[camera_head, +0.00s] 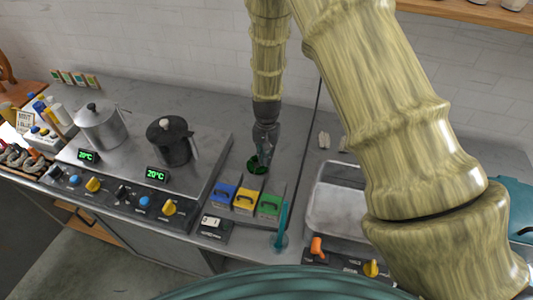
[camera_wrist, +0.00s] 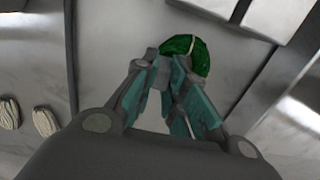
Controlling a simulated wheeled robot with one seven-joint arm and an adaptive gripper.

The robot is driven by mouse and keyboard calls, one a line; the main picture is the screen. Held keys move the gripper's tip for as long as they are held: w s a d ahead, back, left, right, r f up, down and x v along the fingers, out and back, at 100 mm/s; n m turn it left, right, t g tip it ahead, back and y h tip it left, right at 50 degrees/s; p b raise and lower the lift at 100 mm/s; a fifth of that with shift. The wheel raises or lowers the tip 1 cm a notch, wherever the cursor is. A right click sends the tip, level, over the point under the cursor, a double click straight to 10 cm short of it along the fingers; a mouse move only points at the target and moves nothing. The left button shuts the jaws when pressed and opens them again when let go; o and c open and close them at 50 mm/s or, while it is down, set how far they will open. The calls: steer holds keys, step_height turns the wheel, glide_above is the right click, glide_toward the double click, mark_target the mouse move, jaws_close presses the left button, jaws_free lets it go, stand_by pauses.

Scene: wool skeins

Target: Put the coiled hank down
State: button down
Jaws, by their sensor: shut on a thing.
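A dark green coiled hank (camera_head: 257,168) is between the fingers of my gripper (camera_head: 263,158), which points down over the back of the counter. In the wrist view the green hank (camera_wrist: 200,57) shows at the tips of the teal fingers of my gripper (camera_wrist: 172,78), which partly hide it. I cannot tell whether the hank touches the counter below it. Two pale skeins (camera_head: 324,140) lie apart on the counter to the right; they also show at the left of the wrist view (camera_wrist: 44,122).
Boxes with blue (camera_head: 223,194), yellow (camera_head: 246,202) and green (camera_head: 270,206) fronts stand just in front of my gripper. A dark pot (camera_head: 170,142) and a silver pot (camera_head: 102,125) stand on the hob at left. A metal tray (camera_head: 337,208) is at right.

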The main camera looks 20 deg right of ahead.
steer(key=shift+f, duration=0.1)
steer(key=c, duration=1.5)
jaws_free()
steer(key=shift+o, duration=0.2)
steer(key=shift+r, duration=0.25)
